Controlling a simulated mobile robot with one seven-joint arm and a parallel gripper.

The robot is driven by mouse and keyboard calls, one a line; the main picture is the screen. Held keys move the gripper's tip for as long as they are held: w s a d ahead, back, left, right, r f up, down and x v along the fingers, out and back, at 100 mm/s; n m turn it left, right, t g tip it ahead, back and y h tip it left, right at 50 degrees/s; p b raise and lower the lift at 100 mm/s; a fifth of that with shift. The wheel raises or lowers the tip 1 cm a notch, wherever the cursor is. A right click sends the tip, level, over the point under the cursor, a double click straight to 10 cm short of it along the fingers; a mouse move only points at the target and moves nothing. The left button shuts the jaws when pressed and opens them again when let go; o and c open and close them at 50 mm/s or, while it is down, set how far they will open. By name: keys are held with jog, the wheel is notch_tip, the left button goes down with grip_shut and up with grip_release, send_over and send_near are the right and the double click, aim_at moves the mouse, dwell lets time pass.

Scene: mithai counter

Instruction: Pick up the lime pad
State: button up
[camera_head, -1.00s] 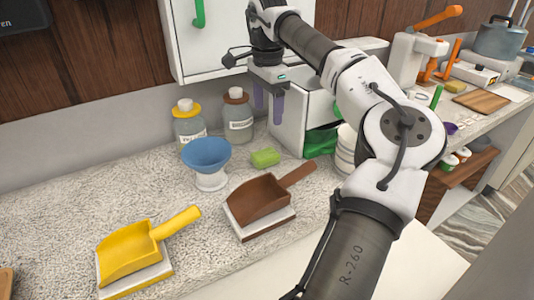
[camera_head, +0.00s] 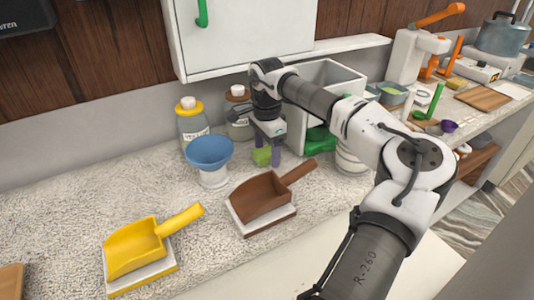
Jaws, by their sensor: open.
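The lime pad (camera_head: 262,156) is a small yellow-green block on the speckled counter, just right of the blue bowl. My gripper (camera_head: 267,158) points down at it, with its purple fingers open. One finger shows to the right of the pad and the other overlaps it near its left side. The pad appears to lie between or just beneath the fingers. Part of it is hidden, and I cannot tell whether the fingers touch it.
A blue bowl on a white base (camera_head: 209,155) stands close left of my gripper. A brown scoop (camera_head: 262,199) lies in front, a yellow scoop (camera_head: 135,248) at front left. Jars (camera_head: 191,122) stand behind. A white bin (camera_head: 328,80) is at right.

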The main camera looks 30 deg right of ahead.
aim_at(267, 151)
jog(key=c, duration=1.1)
jog(key=shift+o, duration=0.2)
jog(key=shift+r, duration=0.1)
notch_tip(267, 151, up, 20)
jog(key=b, duration=0.1)
